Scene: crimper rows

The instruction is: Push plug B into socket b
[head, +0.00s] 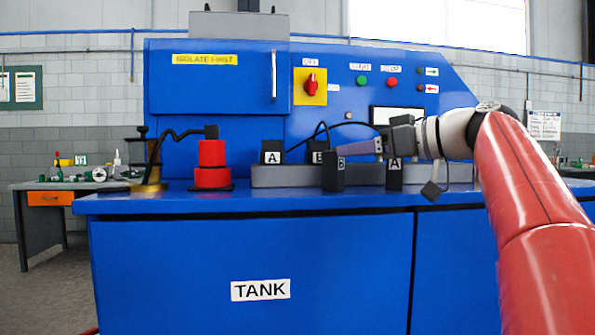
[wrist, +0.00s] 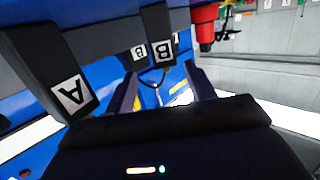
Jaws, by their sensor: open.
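Two black blocks labelled B show in the head view. The nearer B block (head: 333,183) stands upright at the front of a grey strip; the farther B block (head: 317,147) stands behind it, partly hidden. I cannot tell which is the plug and which belongs to the socket. My gripper (head: 350,150) reaches in from the right, its fingers beside the top of the nearer B block. In the wrist view my gripper (wrist: 160,72) is open, and the larger B block (wrist: 157,22) shows at or just beyond the fingertips. Contact is not clear. The smaller B label (wrist: 139,52) lies farther back.
One A block (head: 271,146) stands at the strip's left; another A block (head: 395,181) is below my wrist and looms left in the wrist view (wrist: 58,55). Black cables arch behind. A red stacked part (head: 211,165) stands left on the blue bench (head: 250,203). The bench's front edge is clear.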

